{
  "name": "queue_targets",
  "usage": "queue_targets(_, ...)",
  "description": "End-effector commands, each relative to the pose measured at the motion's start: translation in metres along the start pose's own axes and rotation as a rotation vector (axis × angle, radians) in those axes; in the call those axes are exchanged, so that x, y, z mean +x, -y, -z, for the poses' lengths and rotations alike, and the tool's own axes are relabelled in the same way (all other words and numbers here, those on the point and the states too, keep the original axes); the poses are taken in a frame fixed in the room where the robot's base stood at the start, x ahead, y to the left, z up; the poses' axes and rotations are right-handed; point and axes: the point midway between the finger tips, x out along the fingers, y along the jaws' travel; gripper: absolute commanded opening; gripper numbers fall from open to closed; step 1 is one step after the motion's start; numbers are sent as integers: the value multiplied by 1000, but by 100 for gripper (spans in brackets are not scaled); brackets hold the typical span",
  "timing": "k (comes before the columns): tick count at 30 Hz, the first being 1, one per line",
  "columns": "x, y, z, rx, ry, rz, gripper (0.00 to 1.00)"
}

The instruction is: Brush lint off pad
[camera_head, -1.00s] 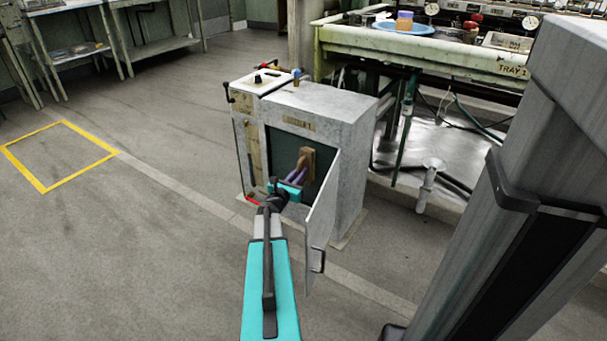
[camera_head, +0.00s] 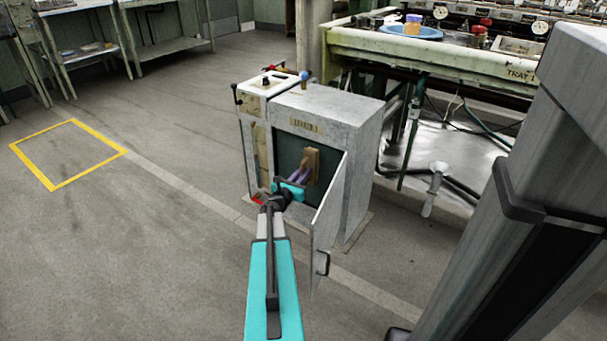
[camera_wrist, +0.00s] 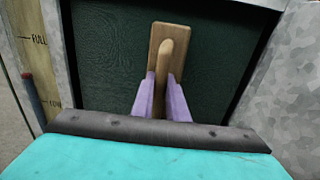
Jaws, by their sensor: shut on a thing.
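A wooden brush (camera_wrist: 163,42) with a long pale handle stands in front of the dark green pad (camera_wrist: 105,50) inside the open grey cabinet. My gripper (camera_wrist: 160,97) is shut on the brush handle, one purple finger on each side of it. In the head view my gripper (camera_head: 300,176) reaches into the cabinet opening, and the brush (camera_head: 314,162) shows at its tip against the pad (camera_head: 289,148). The brush block looks close to the pad; I cannot tell whether it touches. No lint is clear to see.
The cabinet door (camera_head: 328,225) stands open to the right of my arm. A gauge board (camera_wrist: 33,40) marked FULL and LOW is at the left. A wet bench (camera_head: 440,50) with a blue basin stands behind. The floor at left is clear.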

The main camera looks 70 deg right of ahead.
Motion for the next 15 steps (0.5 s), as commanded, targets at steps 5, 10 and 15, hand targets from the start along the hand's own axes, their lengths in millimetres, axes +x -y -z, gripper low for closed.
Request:
queue_targets(5,3,2,-4,0,6,5,0)
queue_targets(10,2,9,-3,1,6,6,0)
queue_targets(15,0,19,-2,2,5,7,0)
